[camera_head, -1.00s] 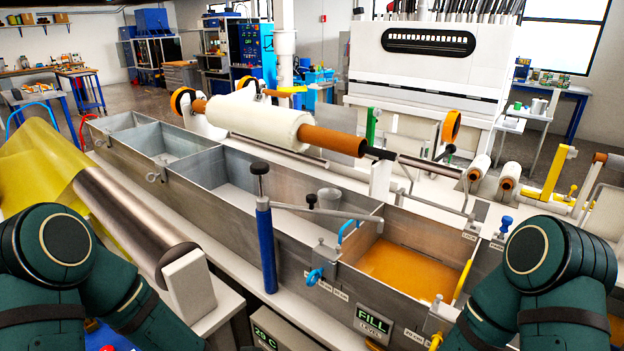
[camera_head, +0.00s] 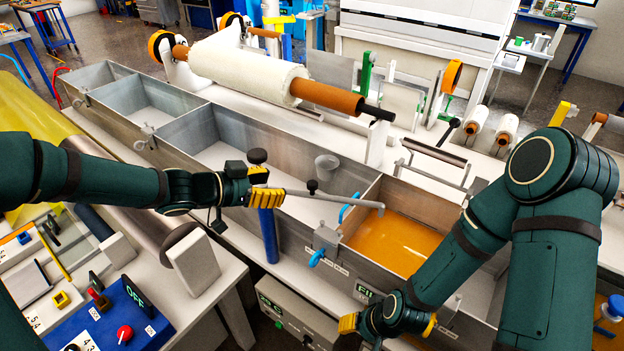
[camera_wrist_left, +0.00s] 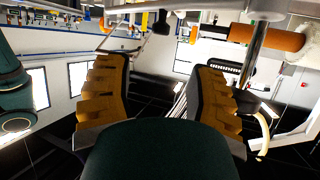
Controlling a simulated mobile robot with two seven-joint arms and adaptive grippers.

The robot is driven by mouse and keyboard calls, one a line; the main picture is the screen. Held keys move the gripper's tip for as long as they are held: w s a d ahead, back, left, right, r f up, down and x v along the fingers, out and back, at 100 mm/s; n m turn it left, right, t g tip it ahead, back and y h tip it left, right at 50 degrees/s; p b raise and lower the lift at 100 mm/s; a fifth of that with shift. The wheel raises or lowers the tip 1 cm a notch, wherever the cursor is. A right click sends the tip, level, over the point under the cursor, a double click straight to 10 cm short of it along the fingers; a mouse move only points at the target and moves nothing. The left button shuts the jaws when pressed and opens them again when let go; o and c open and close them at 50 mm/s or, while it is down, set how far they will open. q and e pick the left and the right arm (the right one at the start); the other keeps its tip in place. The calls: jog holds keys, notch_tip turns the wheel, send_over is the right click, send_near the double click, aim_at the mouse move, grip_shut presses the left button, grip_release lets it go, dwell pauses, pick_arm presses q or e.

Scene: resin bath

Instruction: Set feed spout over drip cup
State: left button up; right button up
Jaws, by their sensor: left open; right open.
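The feed spout (camera_head: 345,200) is a grey pipe reaching right from the blue post (camera_head: 268,232). A small dark knob (camera_head: 312,186) stands on it, and its bent tip hangs over the orange resin compartment. The drip cup (camera_head: 327,167), a small grey cup, is behind the pipe, left of the tip. My left gripper (camera_head: 264,187) is open at the post end of the spout; contact cannot be told. In the left wrist view its yellow-padded fingers (camera_wrist_left: 160,95) are apart with nothing clearly between them. My right gripper (camera_head: 389,325) is open and empty at the bath's front edge.
The long metal bath (camera_head: 225,118) has several compartments; one holds orange resin (camera_head: 400,240). A white roll on an orange core (camera_head: 325,97) lies above its back edge. A blue valve handle (camera_head: 317,258) is on the front wall. A control panel (camera_head: 118,318) is at lower left.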

aim_at(312, 183)
pick_arm(q)
jog(key=b+x, duration=0.2)
jog(key=x, duration=1)
jog(key=shift+r, duration=0.1)
jog(key=shift+a, duration=0.1)
jog(key=shift+c, duration=0.5)
grip_shut()
